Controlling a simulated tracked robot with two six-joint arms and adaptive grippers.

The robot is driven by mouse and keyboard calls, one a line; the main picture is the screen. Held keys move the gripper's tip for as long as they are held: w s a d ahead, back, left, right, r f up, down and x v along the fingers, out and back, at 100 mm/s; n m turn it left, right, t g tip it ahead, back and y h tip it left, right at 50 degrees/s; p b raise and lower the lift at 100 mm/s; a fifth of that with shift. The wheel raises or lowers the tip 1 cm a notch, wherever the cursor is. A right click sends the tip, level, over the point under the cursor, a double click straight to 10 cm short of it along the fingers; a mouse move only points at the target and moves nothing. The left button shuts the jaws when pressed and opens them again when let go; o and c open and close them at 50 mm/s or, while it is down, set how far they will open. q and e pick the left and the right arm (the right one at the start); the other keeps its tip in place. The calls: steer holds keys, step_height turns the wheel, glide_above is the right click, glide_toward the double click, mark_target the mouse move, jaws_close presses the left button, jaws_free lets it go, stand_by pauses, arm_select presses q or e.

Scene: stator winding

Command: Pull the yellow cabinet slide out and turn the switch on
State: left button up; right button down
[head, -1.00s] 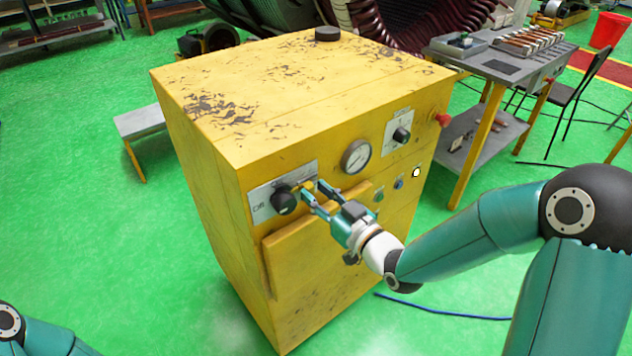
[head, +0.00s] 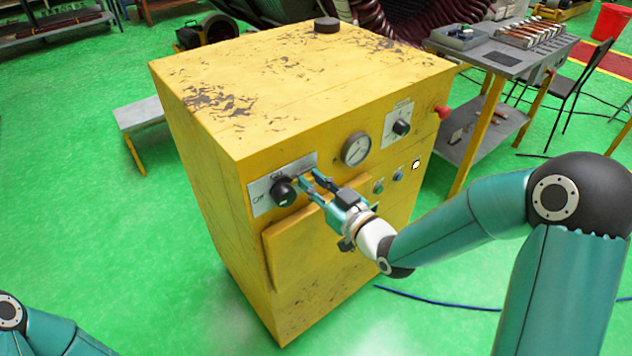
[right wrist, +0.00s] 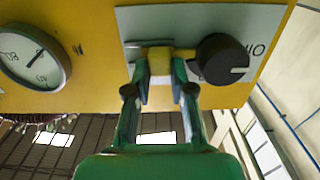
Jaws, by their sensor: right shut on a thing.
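The yellow cabinet (head: 300,95) stands in the middle of the head view. A grey plate (head: 262,196) at the left of its front carries a round black switch knob (head: 284,192). My right gripper (head: 307,178) is at this plate, right of the knob. In the right wrist view the gripper (right wrist: 160,75) is shut on the small yellow slide (right wrist: 160,63), with a grey metal bar beside it. The slide is mostly hidden in the head view. My left gripper is out of view.
A round gauge (head: 357,149), a second knob (head: 401,127), small buttons (head: 378,186) and a red button (head: 443,112) are also on the front. A yellow panel (head: 295,245) juts out below the plate. A grey worktable (head: 505,65) stands at right.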

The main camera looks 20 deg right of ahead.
steer(key=shift+w+d+f+b, duration=0.1)
steer(key=shift+d+f+b, duration=0.05)
steer(key=shift+d+b, duration=0.2)
steer(key=shift+w+d+b, duration=0.25)
steer(key=shift+d+b, duration=0.35)
steer(key=shift+b, duration=0.1)
steer(key=shift+r, duration=0.2)
steer(key=c, duration=1.3)
jaws_free()
steer(key=shift+d, duration=0.1)
steer(key=shift+v, duration=3.7)
